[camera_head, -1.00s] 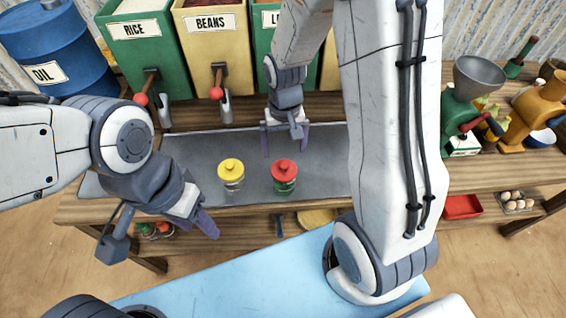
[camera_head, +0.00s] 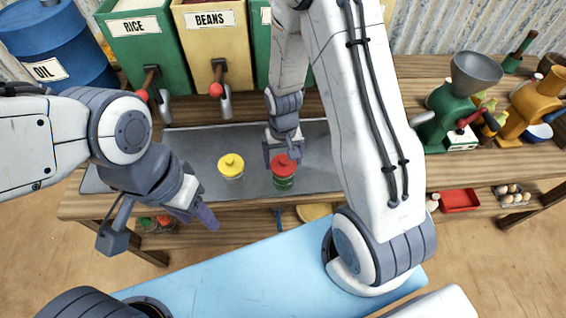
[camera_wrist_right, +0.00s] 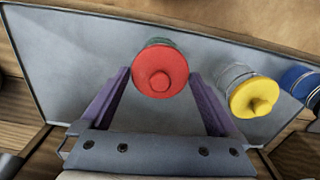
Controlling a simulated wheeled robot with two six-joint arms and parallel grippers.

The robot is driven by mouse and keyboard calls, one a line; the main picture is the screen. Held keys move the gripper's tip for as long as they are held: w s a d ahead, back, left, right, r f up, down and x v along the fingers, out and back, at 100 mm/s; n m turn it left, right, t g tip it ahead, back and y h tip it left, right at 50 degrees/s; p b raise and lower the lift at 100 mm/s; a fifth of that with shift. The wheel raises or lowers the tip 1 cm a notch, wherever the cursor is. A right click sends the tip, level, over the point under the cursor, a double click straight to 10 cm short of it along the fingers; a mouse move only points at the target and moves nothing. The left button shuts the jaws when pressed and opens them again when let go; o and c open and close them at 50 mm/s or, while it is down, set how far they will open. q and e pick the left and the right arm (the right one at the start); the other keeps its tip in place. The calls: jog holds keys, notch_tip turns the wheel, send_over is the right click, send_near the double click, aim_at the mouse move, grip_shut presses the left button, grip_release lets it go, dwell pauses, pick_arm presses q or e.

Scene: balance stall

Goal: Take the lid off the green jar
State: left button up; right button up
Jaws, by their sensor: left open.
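The green jar (camera_head: 284,183) stands upright on the grey counter mat, with a red knobbed lid (camera_head: 284,165) on it. In the right wrist view the red lid (camera_wrist_right: 159,68) lies between the tips of my right gripper's purple fingers, with its knob facing the camera. My right gripper (camera_head: 284,155) is open, just behind and above the lid in the head view. I cannot tell whether a finger touches it. My left gripper (camera_head: 207,217) is open and empty, in front of the counter at the left.
A yellow-lidded jar (camera_head: 231,167) stands left of the green jar. A blue-lidded jar (camera_wrist_right: 302,80) shows beyond it in the right wrist view. Bins with levers, including the beans bin (camera_head: 213,50), stand behind. Grinders (camera_head: 458,105) stand at the right.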

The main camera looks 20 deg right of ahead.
jog(key=c, duration=0.7)
